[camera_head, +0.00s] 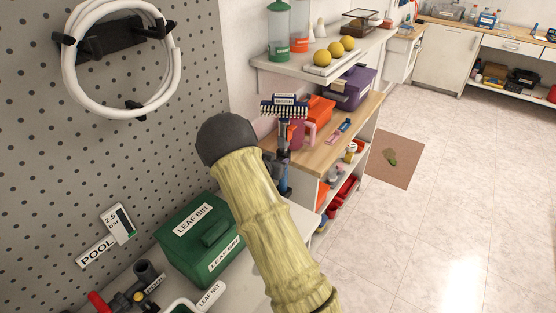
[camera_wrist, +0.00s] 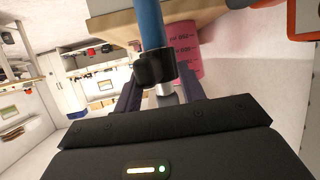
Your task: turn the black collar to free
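The black collar (camera_wrist: 154,68) sits on a pole, between a blue tube (camera_wrist: 150,22) and a short silver tube (camera_wrist: 164,89) in the wrist view. My gripper (camera_wrist: 158,82) has one dark finger on each side of the pole, right at the collar. The fingers are apart with the pole between them; whether they press on the collar is not clear. In the head view the pole stands upright with a labelled brush head (camera_head: 284,108) at its top and a blue tube (camera_head: 286,184) below. My arm hides part of the collar and gripper there.
A wooden-topped shelf (camera_head: 358,122) with a pink mug (camera_head: 304,134), an orange box (camera_head: 318,109) and a purple box (camera_head: 350,89) stands behind the pole. A green leaf bin (camera_head: 198,243) is at lower left by the pegboard (camera_head: 190,60). The floor at right is open.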

